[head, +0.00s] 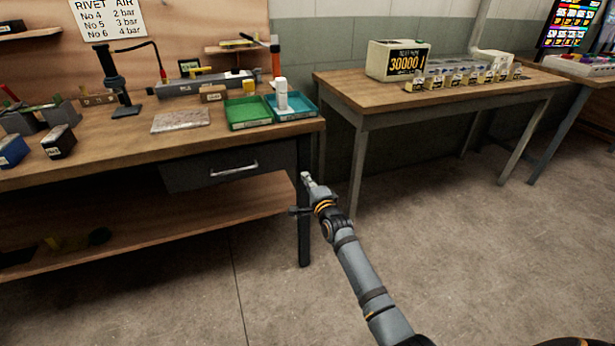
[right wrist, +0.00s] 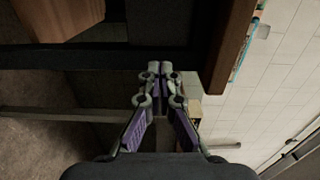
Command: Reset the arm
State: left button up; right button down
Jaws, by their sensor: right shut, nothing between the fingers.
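My right arm reaches up from the bottom right of the head view. Its gripper (head: 307,180) is in front of the right end of the wooden workbench (head: 215,138), below the level of its top, near the leg. In the right wrist view the gripper (right wrist: 160,68) has its two fingertips together with nothing between them. The bench's dark frame shows beyond the fingers there. I cannot tell whether the gripper touches the bench. My left gripper does not show.
A green tray (head: 248,124) and a teal tray (head: 312,112) sit at the bench's right end, with a white bottle (head: 281,92) by the teal one. A drawer (head: 200,172) is under the top. A second table (head: 440,98) holds a counter display (head: 397,60). The floor (head: 470,270) at right is clear.

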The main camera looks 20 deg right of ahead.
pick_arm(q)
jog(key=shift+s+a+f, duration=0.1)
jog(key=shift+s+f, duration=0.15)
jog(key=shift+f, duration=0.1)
